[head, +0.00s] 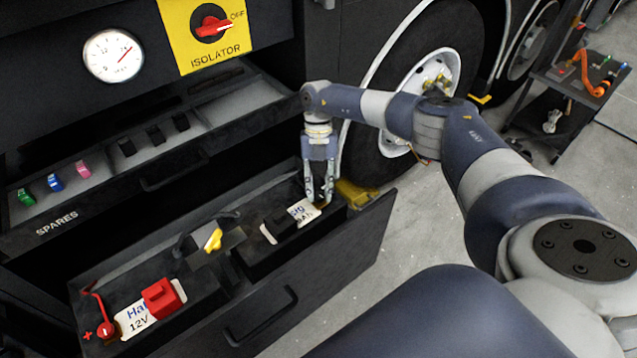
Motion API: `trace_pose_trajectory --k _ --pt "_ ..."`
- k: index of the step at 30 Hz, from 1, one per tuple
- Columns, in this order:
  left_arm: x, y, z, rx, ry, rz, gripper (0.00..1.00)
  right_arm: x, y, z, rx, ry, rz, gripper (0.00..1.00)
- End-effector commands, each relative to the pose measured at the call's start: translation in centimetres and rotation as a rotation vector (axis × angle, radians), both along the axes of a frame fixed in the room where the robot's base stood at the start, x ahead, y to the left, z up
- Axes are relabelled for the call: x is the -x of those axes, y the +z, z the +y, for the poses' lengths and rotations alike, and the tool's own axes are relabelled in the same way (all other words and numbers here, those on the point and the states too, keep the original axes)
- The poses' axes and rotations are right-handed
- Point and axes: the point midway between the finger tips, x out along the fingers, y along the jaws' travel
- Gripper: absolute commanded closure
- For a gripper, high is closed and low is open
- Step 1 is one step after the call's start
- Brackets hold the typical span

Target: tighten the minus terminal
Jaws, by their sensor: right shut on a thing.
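My right gripper (320,197) points down over the far right end of the right battery (262,262) in the open drawer. Its fingers are shut on a small dark part there, which looks like the minus terminal; the fingers mostly hide it. A black cap (284,224) sits by the white label on this battery. The left battery (195,310) has a red cap (162,298) and, at its left end, a red plus terminal (105,330) with a red cable. My left gripper is not in view.
A yellow-handled part (213,240) sits between the batteries. Above is a spares tray (110,185) with coloured and black pieces. A red isolator switch (212,27) and a round gauge (113,56) are on the panel. A wheel (425,90) stands behind my arm; a tool cart (575,85) is far right.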

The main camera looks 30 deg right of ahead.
Motion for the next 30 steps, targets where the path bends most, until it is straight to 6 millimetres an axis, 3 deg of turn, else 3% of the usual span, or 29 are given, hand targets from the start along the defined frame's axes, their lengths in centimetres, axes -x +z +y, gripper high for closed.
trace_pose_trajectory --k 9,26,27,30 --pt "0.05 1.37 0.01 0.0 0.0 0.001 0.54 -0.04 0.2 -0.21 0.001 -0.136 -0.004 0.98" --pt "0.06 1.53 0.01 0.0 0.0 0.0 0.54 -0.08 0.1 -0.2 0.0 -0.166 -0.006 0.99" --pt "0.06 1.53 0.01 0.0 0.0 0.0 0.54 -0.08 0.1 -0.2 0.0 -0.166 -0.006 0.72" --pt "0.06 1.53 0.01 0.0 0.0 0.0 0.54 -0.06 0.09 -0.2 0.0 -0.164 -0.004 0.54"
